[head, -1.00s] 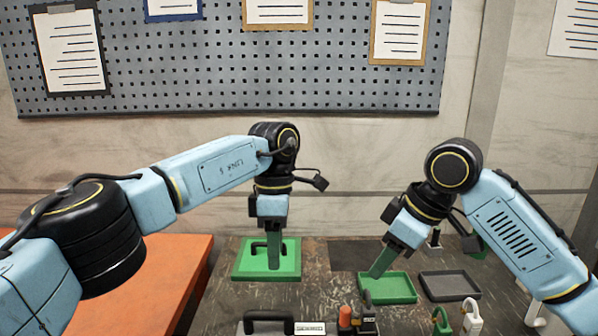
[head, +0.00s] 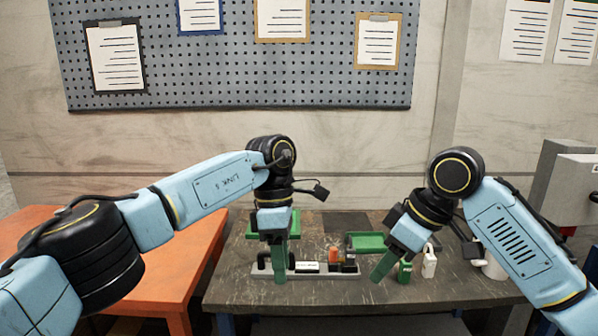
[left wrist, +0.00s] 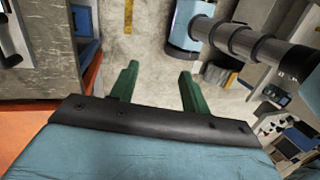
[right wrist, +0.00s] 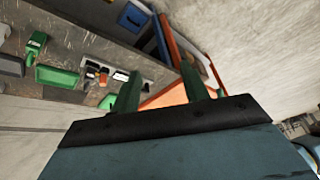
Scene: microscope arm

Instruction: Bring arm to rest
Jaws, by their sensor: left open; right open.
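My left gripper (head: 280,262) hangs fingers down in front of the dark workbench (head: 440,288) in the head view. In the left wrist view its two green fingers (left wrist: 160,88) are apart, with only floor between them. My right gripper (head: 384,264) points down and slightly left, near the green padlock in the picture. In the right wrist view its fingers (right wrist: 161,88) are apart and empty. Neither gripper visibly touches anything. I cannot make out a microscope in these views.
The bench holds a green tray (head: 366,238), a grey holder (head: 345,272) with small items, a green padlock (head: 405,273) and a white padlock (head: 429,265). An orange table (head: 160,277) stands left. A grey cabinet (head: 573,190) stands right.

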